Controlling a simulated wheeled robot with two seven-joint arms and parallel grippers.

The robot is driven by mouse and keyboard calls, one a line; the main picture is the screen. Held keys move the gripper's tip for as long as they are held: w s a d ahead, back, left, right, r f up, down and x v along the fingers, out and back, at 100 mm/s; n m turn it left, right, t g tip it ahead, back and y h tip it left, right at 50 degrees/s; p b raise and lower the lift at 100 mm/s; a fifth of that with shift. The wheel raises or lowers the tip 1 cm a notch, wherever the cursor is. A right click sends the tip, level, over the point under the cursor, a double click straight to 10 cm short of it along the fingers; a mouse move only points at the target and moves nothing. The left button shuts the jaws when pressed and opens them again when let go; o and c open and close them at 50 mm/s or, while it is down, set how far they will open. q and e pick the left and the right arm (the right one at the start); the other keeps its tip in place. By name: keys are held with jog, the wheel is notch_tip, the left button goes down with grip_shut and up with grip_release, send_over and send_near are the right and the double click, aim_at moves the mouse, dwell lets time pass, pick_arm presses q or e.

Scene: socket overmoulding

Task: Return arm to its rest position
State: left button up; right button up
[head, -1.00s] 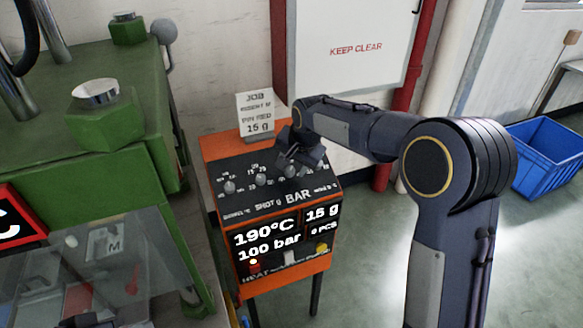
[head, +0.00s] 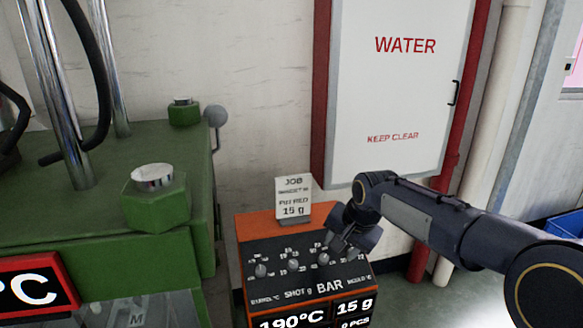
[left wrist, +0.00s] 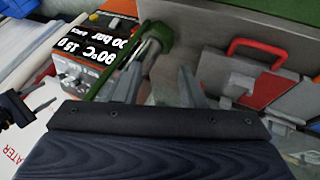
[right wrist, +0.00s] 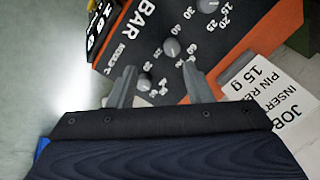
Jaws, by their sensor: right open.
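My right gripper (head: 350,238) is open and empty, over the right part of the control box's dark knob panel (head: 292,272). In the right wrist view its two fingers (right wrist: 160,88) stand apart above the panel, with a grey knob (right wrist: 144,82) visible between them. I cannot tell whether a fingertip touches the panel. My left gripper is outside the head view. In the left wrist view its fingers (left wrist: 160,88) stand apart with nothing clearly held, in front of a green machine part with a grey cylinder (left wrist: 143,58).
A green machine (head: 90,225) fills the left. A white WATER cabinet (head: 390,90) with red pipes is behind my right arm. A blue crate (head: 568,224) is at the right edge.

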jog(key=s+d+r+n+y, duration=0.1)
jog(key=s+d, duration=0.3)
jog(key=s, duration=0.5)
jog(key=s+d+r+n+y, duration=0.1)
jog(key=s+d, duration=0.2)
jog(key=s, duration=0.6)
jog(key=s+a+f+n+t, duration=0.1)
jog(key=s+f+n, duration=0.2)
jog(key=s, duration=1.1)
notch_tip(320, 180, down, 3)
jog(key=shift+s+a+f, duration=0.15)
jog(key=shift+s+f, duration=0.05)
jog(key=shift+s, duration=0.1)
